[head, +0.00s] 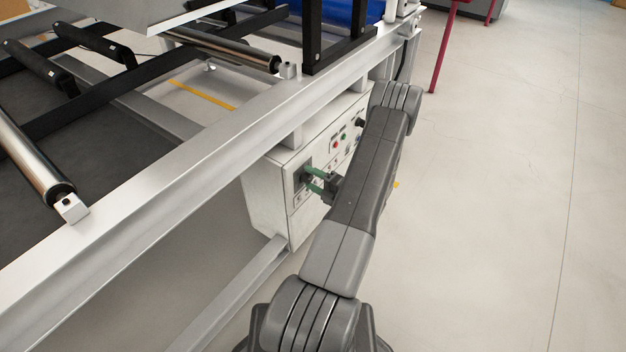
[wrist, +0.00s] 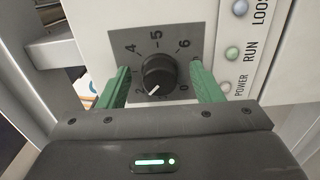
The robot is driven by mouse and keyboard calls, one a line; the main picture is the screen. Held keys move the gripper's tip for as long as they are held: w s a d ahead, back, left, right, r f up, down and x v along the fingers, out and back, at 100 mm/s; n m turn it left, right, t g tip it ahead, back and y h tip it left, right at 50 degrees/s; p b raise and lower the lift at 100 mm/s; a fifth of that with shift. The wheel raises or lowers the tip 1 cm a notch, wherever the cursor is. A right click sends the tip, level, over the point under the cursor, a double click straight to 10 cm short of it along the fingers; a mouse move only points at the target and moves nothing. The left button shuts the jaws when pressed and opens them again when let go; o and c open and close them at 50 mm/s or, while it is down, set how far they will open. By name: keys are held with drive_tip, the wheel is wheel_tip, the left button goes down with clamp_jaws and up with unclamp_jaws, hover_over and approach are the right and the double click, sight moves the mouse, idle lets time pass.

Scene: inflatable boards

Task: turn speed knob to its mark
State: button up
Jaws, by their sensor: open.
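I cannot make out a separate target mark on the dial. My gripper (wrist: 160,68) is open, with one green finger on each side of the knob and a visible gap on both sides. In the head view my gripper (head: 312,180) is at the control box front, and the knob is hidden there.
The white control box (head: 270,205) hangs under a metal frame rail (head: 190,125). To the dial's right are POWER and RUN lamps (wrist: 232,54). A lower frame beam (head: 235,300) runs below the box. Open floor (head: 490,200) lies to the right.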

drive_tip(key=p+v, duration=0.1)
drive_tip(key=v, duration=1.2)
drive_tip(key=shift+s+d, duration=0.25)
drive_tip(key=shift+d, duration=0.05)
drive_tip(key=b+x, duration=0.1)
drive_tip(key=x, duration=1.3)
drive_tip(key=shift+d, duration=0.1)
